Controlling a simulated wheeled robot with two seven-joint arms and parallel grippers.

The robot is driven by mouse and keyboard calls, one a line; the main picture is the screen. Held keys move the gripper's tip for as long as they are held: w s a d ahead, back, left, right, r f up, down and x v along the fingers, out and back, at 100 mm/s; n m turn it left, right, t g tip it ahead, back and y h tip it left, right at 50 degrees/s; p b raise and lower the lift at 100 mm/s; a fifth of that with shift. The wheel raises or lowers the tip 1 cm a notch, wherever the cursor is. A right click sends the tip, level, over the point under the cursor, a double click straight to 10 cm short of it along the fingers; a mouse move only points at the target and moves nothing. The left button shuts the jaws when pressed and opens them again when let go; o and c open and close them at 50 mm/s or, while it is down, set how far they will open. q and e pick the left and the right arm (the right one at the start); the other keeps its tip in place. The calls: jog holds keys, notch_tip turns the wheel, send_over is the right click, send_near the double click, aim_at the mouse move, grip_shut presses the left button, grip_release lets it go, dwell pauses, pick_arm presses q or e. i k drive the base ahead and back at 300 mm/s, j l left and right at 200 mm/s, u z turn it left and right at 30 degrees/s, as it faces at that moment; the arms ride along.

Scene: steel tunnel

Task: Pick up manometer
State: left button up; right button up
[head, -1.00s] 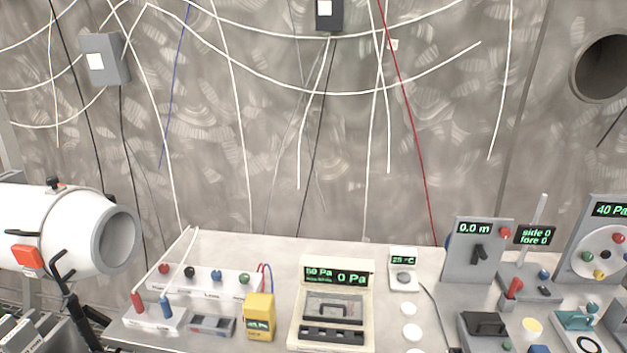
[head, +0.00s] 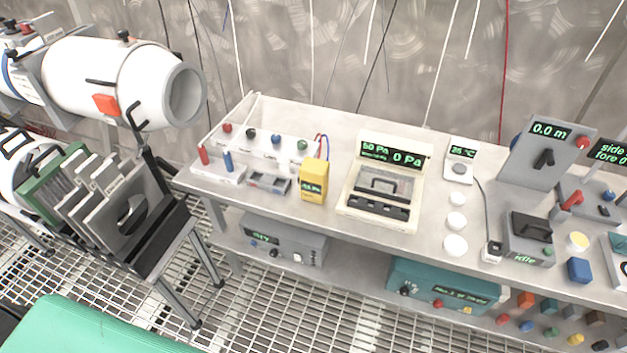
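A small yellow handheld meter (head: 313,182) with a dark display in green digits stands on the steel table, left of its middle. A red and a blue lead or tube rise at its top; it looks like the manometer, though its label is too small to read. To its right is a cream case (head: 381,218) with an open lid display reading "50 Pa" and "0 Pa" and a dark handle inside. Neither of my grippers is in view.
A lower shelf carries a grey box (head: 284,240) and teal box (head: 443,287).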

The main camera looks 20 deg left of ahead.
aim_at(314, 174)
jog(key=j+z, duration=0.35)
jog(key=j, duration=0.75)
jog(key=j+z, duration=0.3)
jog(key=j, duration=0.8)
